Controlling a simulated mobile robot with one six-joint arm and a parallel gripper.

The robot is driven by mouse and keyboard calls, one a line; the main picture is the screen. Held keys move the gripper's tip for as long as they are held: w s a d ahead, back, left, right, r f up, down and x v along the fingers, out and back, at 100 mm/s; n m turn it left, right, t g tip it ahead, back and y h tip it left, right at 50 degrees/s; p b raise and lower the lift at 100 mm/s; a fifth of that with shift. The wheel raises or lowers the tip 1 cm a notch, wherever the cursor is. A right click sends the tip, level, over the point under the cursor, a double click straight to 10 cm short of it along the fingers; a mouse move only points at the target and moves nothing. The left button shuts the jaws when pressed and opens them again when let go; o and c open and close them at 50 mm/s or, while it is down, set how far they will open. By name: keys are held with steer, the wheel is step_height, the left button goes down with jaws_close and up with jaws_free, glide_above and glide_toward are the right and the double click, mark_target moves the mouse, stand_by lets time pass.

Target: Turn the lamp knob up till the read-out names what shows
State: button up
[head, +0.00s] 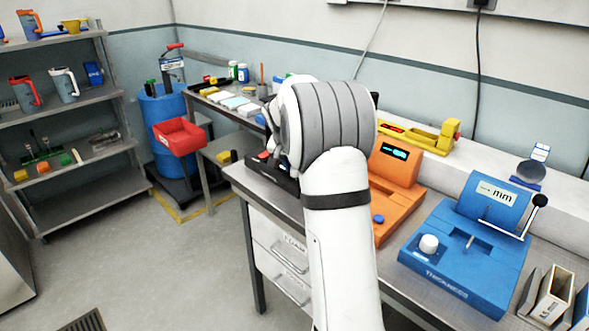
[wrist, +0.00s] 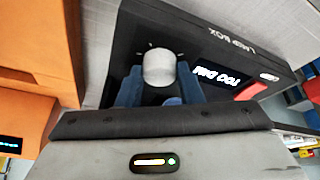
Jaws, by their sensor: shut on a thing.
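The black lamp box (wrist: 215,48) fills the upper middle of the wrist view, seen upside down. Its pale knob (wrist: 158,68) has tick marks around it. My gripper (wrist: 160,88) has its blue fingers on both sides of the knob and is shut on it. The read-out (wrist: 216,77) is lit and reads "TOO DIM" in white letters, upside down in this view. In the head view, part of the lamp box (head: 284,180) shows at the bench's left end; my arm hides its knob, the read-out and my gripper.
An orange device (head: 398,172) stands close beside the lamp box, to the right in the head view. A blue thickness gauge (head: 465,255) stands further right. A red bin (head: 180,138) and a grey shelf (head: 72,98) are at the left. The floor between is clear.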

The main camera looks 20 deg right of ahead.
stand_by(0.4)
steer(key=o, duration=1)
steer(key=shift+v, duration=3.85)
